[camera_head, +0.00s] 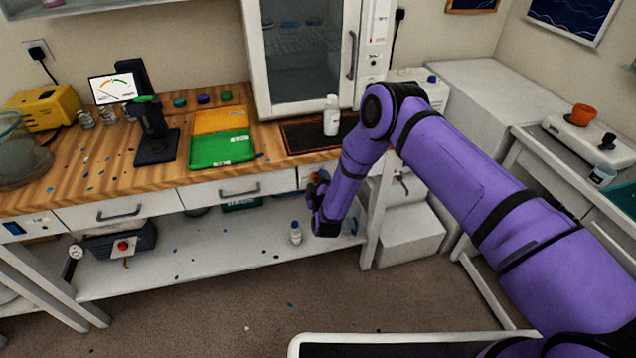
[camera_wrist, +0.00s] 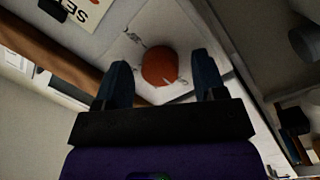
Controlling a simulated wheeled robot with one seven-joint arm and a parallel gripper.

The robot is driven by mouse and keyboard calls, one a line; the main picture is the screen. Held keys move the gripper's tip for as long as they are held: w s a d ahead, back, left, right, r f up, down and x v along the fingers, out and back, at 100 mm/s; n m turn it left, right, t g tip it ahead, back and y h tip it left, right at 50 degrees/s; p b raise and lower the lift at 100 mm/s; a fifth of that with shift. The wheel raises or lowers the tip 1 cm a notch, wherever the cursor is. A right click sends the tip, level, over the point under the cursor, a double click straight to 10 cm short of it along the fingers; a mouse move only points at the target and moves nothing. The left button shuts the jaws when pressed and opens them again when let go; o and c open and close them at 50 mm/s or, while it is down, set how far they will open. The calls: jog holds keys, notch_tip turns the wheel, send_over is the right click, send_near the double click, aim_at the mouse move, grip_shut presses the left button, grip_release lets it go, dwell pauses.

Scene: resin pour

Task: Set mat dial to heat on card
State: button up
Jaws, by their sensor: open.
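A round red-orange dial (camera_wrist: 159,68) sits on a pale square plate (camera_wrist: 185,42) with small dark marks beside it, too blurred to read. My gripper (camera_wrist: 160,80) is open, with its two dark fingers on either side of the dial; I cannot tell whether they touch it. In the head view my gripper (camera_head: 322,205) is at the bench front, below the dark mat (camera_head: 300,138). A white bottle (camera_head: 331,116) stands on the mat. In the wrist view a pale card (camera_wrist: 90,8) is cut off at the top left; only the letters "SE" show.
The wooden edge (camera_wrist: 55,52) of the bench runs close beside my gripper. A small white bottle (camera_head: 295,232) stands on the lower shelf below. A glass-fronted cabinet (camera_head: 305,60) stands behind the mat. Green and orange trays (camera_head: 222,150) lie to the left.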

jog(key=c, duration=0.9)
